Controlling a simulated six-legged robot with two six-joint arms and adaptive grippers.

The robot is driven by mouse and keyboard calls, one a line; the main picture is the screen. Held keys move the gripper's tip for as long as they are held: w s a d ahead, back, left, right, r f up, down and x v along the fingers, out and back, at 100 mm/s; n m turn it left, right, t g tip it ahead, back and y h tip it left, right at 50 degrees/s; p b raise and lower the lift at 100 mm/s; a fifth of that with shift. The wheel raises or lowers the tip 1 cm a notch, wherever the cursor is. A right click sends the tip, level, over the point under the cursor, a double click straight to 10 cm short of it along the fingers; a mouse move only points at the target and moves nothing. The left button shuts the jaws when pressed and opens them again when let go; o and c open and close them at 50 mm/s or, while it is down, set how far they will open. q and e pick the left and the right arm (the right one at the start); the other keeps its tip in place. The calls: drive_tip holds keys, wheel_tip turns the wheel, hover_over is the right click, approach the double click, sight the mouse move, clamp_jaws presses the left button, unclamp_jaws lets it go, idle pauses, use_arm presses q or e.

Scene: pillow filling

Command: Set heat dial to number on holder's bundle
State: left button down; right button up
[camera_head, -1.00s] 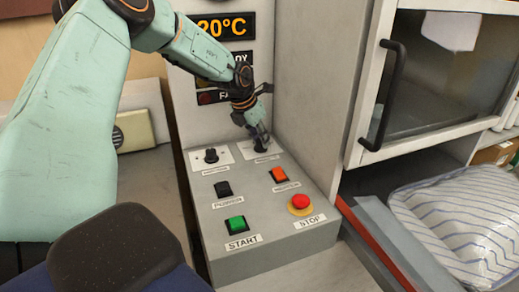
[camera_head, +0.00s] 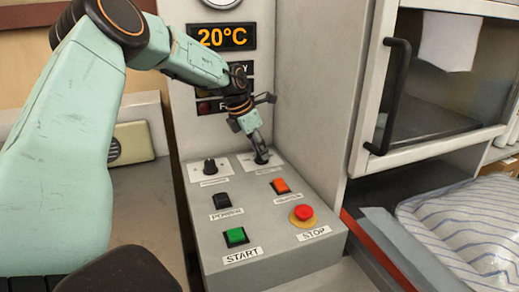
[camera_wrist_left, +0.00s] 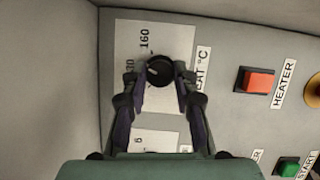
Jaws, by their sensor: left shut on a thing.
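The black heat dial (camera_wrist_left: 160,71) sits on a white plate marked with 130 and 160 in the left wrist view, with a "HEAT °C" label beside it. In the head view the heat dial (camera_head: 262,157) is at the back right of the grey control panel, partly covered. My left gripper (camera_head: 258,152) reaches down onto it. In the wrist view the fingers of my left gripper (camera_wrist_left: 160,88) are on either side of the dial, shut on it. The display (camera_head: 222,37) reads 20°C. My right gripper is not in view. No holder or bundle is recognisable.
The panel also carries another black knob (camera_head: 210,165), a black switch (camera_head: 221,201), an orange heater switch (camera_head: 280,185), a green START button (camera_head: 235,236) and a red STOP button (camera_head: 303,213). An oven-like cabinet door (camera_head: 440,90) and a striped pillow (camera_head: 465,230) are at the right.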

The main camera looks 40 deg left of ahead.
use_arm(q)
drive_tip(key=shift+f, duration=0.1)
drive_tip(key=c, duration=1)
unclamp_jaws()
drive_tip(key=shift+c, duration=0.2)
drive_tip(key=shift+r, duration=0.2)
drive_tip(key=v, duration=1.1)
drive_tip(key=shift+r, duration=0.35)
drive_tip(key=shift+s, duration=0.15)
